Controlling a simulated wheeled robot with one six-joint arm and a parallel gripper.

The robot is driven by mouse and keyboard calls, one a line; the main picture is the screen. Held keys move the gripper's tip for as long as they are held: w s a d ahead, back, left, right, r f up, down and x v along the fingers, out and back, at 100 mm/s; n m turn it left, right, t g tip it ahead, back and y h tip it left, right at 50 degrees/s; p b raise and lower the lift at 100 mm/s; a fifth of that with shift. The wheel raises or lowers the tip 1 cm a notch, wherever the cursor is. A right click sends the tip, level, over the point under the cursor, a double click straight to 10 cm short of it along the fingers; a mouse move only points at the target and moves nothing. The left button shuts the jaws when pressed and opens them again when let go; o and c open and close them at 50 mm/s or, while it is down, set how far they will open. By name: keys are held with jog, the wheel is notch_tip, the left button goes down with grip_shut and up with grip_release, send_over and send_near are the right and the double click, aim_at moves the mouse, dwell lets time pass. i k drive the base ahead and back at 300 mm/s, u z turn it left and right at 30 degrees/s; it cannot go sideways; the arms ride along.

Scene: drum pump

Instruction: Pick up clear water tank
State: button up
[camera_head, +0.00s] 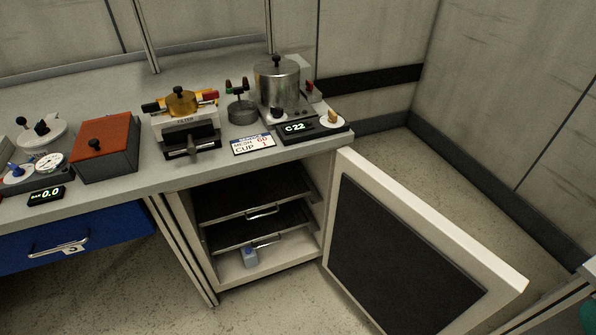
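A small pale-blue, see-through container (250,257) stands on the floor of the open cabinet (287,273), below the lower shelf, in the head view. It looks like the clear water tank, but it is small here and I see no label on it. The lower shelf's front hides part of its top. My gripper is not in view.
The cabinet door (410,265) stands wide open to the right. Two dark pull-out shelves with handles (262,212) sit above the container. The counter (225,170) holds a steel pot (277,82), a filter unit (186,130) and an orange-topped box (103,142). A blue drawer (75,235) is left.

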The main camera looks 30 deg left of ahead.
aim_at(248, 255)
jog(key=z, duration=1.25)
jog(key=k, duration=0.5)
jog(key=u, duration=2.55)
